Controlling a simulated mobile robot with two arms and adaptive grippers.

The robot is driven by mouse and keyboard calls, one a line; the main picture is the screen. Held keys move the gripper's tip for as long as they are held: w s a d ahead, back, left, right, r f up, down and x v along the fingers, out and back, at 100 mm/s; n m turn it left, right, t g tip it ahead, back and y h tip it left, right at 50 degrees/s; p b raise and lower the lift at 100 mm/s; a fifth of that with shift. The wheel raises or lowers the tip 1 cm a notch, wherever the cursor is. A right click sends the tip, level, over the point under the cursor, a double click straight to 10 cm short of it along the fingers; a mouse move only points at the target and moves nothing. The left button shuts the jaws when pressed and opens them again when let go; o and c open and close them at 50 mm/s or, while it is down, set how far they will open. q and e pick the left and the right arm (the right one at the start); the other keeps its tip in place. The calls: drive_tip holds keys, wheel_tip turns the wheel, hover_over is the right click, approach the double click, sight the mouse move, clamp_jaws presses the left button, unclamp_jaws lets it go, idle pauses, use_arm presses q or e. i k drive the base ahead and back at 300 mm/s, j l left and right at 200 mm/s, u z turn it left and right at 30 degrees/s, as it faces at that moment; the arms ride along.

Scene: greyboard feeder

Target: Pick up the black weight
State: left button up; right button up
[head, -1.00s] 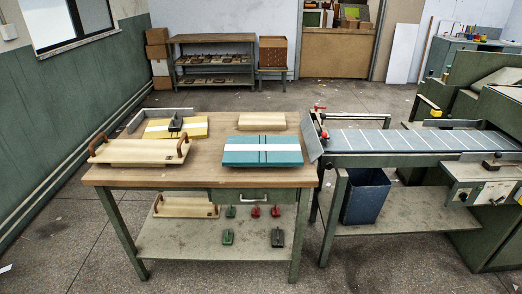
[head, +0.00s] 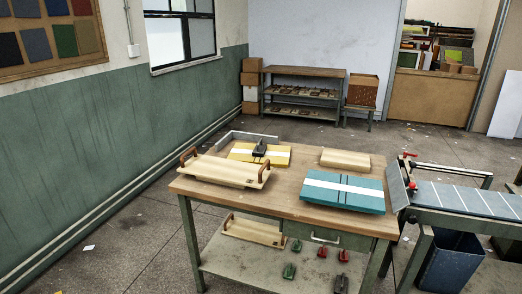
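A dark, black-looking weight (head: 341,284) stands on the table's lower shelf, near its front right, in the head view. Two green weights (head: 289,271) and two red weights (head: 322,251) stand near it on the same shelf. Another black object with a raised handle (head: 260,147) sits on top of a yellow stack with a white band (head: 279,157) on the tabletop. Neither of my grippers is in view.
The wooden table (head: 290,200) also bears a wooden board with handles (head: 225,171), a teal stack (head: 345,200) and a pale block (head: 345,158).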

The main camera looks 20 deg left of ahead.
sight(259, 150)
drive_tip(key=i+j+z, duration=0.2)
drive_tip(key=i+j, duration=0.15)
drive_tip(key=j, duration=0.25)
drive_tip(key=i+j+z, duration=0.25)
drive_tip(key=j, duration=0.4)
drive_tip(key=i+l, duration=0.05)
drive_tip(key=i, duration=0.05)
